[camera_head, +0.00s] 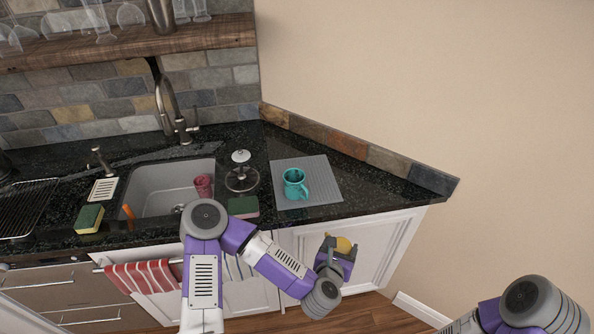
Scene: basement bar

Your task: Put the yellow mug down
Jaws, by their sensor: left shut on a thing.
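My left gripper (339,252) is shut on the yellow mug (344,244). It holds the mug in front of the white cabinet doors, on the near side of the counter's front edge. The fingers and wrist hide much of the mug. A grey mat (323,184) lies on the dark counter (377,192), beyond the gripper. A teal mug (295,184) stands on the mat's left part. My right arm shows at the lower right, but its gripper is out of the picture.
Left of the mat stand a glass-like item with a white knob (241,172) and a sponge (243,207). The sink (150,188) holds a reddish cup (203,186). The mat's right part and the counter right of it are clear. A wall borders the counter.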

